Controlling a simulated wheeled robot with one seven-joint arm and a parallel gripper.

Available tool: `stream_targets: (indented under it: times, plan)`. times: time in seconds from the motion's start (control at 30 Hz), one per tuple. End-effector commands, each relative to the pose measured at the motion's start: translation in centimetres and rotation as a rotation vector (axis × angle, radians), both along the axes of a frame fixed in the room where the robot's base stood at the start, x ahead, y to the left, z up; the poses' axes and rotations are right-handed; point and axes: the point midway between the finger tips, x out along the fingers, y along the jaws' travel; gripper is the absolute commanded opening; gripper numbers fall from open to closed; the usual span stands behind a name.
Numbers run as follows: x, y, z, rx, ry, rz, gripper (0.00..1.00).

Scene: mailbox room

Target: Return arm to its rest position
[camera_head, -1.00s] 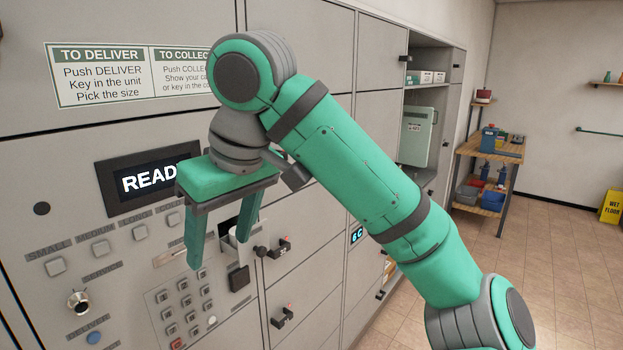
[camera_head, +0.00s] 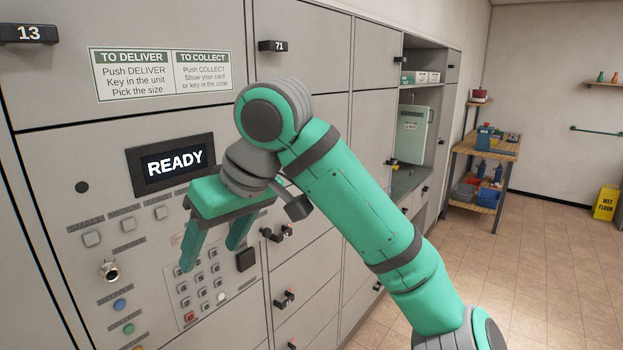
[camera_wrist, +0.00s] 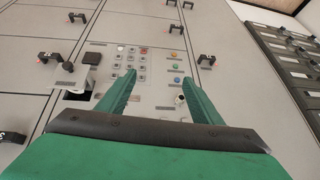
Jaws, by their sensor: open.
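My gripper (camera_head: 212,248) is green with two straight fingers, spread apart and empty. In the head view it hangs pointing down in front of the locker control panel (camera_head: 122,214), covering part of its buttons. My arm reaches from the lower right up to the elbow-like joint above the gripper. I cannot tell the exact gap between fingertips and panel.
The display (camera_head: 174,163) reads READY. Locker doors with dark handles (camera_head: 284,299) line the wall. An open compartment holds a pale green case (camera_head: 414,135). A wooden shelf unit (camera_head: 488,152) and a yellow wet-floor sign (camera_head: 605,202) stand at the right. The tiled floor between is clear.

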Motion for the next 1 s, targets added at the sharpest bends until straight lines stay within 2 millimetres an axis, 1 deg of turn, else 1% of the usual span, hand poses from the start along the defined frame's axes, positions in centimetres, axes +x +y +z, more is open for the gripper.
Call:
stream_targets:
  times: [0.23, 0.4, 0.6, 0.8, 1.0]
  plan:
    - [1.9, 2.2, -2.8, 0.172, -0.001, 0.005, 0.6]
    - [3.7, 4.2, -5.3, 0.352, -0.008, -0.009, 0.6]
    - [5.7, 6.1, -8.3, 0.555, -0.021, -0.053, 0.6]
    - [7.3, 7.1, -11.5, 0.736, -0.039, -0.127, 0.6]
    - [8.5, 7.2, -15.2, 0.892, -0.064, -0.229, 0.6]
